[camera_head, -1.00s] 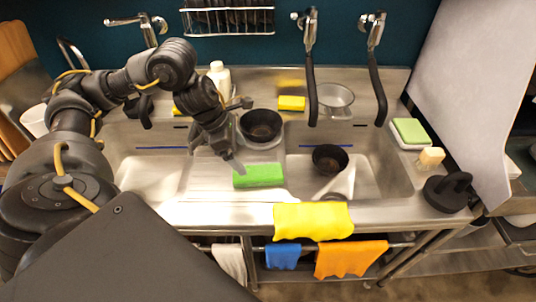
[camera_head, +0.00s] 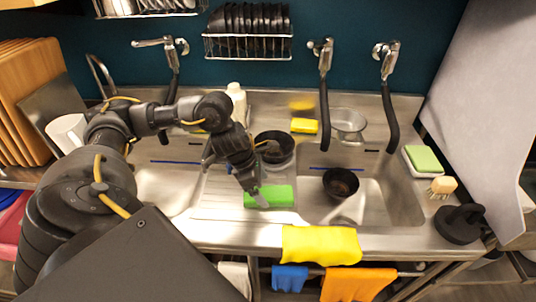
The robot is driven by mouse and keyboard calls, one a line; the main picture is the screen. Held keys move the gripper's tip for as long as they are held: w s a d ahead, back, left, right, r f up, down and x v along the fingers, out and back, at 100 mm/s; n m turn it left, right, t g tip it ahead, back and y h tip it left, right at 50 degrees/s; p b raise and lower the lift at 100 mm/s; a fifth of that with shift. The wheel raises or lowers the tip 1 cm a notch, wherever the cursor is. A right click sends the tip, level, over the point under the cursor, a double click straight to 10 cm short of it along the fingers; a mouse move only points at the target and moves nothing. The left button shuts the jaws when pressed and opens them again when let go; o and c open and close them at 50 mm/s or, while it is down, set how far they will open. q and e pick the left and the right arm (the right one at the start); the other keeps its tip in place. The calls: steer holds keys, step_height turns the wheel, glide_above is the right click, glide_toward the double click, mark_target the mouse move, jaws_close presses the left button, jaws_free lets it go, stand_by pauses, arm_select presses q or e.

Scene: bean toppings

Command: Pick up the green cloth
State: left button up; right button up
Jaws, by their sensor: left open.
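The green cloth (camera_head: 280,196) appears as a bright green block lying flat on the metal drainboard between the two sink basins. My left gripper (camera_head: 259,199) comes down from the upper left and is open. Its fingertip overlaps the left part of the green cloth in the picture; I cannot tell whether it touches. The gripper hides a little of the cloth. My right gripper is not in view.
A black bowl (camera_head: 274,147) stands just behind the cloth, and another black bowl (camera_head: 340,183) sits in the right basin. A yellow cloth (camera_head: 321,245) drapes over the front edge. Long black taps (camera_head: 325,115) hang at the back.

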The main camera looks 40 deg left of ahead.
mark_target(267, 192)
arm_select(q)
steer(key=shift+x, duration=1.55)
steer(key=shift+w, duration=0.15)
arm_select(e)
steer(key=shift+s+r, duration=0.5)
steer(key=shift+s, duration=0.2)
arm_select(q)
steer(key=shift+c, duration=0.3)
steer(key=c, duration=1)
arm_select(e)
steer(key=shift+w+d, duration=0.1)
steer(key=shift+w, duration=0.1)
arm_select(q)
steer(key=shift+r, duration=0.15)
